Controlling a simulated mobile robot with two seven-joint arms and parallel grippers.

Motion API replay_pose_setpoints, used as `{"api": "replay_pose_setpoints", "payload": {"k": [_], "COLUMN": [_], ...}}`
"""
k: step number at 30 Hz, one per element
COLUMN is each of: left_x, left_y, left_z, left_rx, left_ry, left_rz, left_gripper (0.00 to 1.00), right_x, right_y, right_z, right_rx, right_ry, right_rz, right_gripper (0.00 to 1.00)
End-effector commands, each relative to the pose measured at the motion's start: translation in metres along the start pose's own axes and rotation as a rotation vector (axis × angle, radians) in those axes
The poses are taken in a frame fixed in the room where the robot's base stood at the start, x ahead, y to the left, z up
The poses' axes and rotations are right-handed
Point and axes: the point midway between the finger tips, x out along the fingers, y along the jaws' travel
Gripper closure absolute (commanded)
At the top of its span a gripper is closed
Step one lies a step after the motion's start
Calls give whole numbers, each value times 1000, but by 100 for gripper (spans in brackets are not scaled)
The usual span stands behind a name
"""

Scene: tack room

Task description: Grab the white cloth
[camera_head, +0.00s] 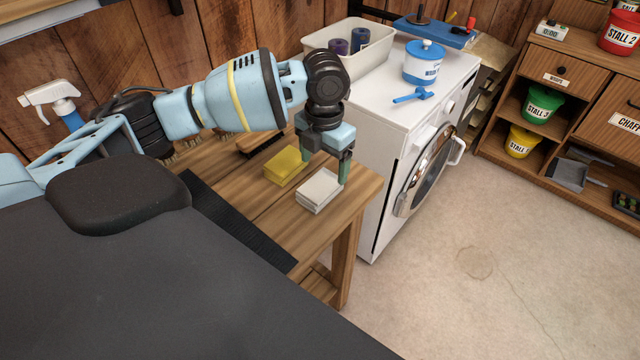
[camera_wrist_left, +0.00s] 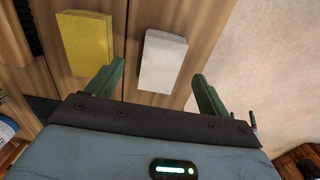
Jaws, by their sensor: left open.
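The white cloth (camera_head: 319,190) is a folded white block lying on the wooden bench near its right end. In the left wrist view the white cloth (camera_wrist_left: 162,62) lies ahead of the fingers, between their lines. A folded yellow cloth (camera_head: 286,166) lies just left of it; it also shows in the left wrist view (camera_wrist_left: 88,43). My left gripper (camera_head: 326,172) points down above the white cloth, open and empty. In the left wrist view its fingers (camera_wrist_left: 160,92) are apart, with a gap wider than the cloth. My right gripper is not in view.
The wooden bench (camera_head: 345,208) ends just right of the white cloth. A brown brush (camera_head: 260,145) and a black mat (camera_head: 235,225) share the bench. A white washing machine (camera_head: 385,150) stands behind, with a blue-lidded tub (camera_head: 423,65) and white bin (camera_head: 365,60) on top.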

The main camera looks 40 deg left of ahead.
Motion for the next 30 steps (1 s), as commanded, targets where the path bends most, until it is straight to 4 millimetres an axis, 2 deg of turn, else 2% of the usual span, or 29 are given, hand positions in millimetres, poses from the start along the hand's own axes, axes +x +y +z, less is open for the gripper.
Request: {"api": "replay_pose_setpoints", "payload": {"k": [7,12,22,30], "left_x": [24,45,51,51], "left_y": [-1,-2,-2,-2], "left_z": [-14,-16,-15,-15], "left_rx": [1,0,1,0], "left_ry": [2,1,-1,-1], "left_rz": [1,0,0,0], "left_gripper": [20,20,20,55], "right_x": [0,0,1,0], "right_y": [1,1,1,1], "right_z": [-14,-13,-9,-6], "right_rx": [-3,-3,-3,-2], "right_ry": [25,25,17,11], "right_rz": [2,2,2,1], "right_gripper": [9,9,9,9]}}
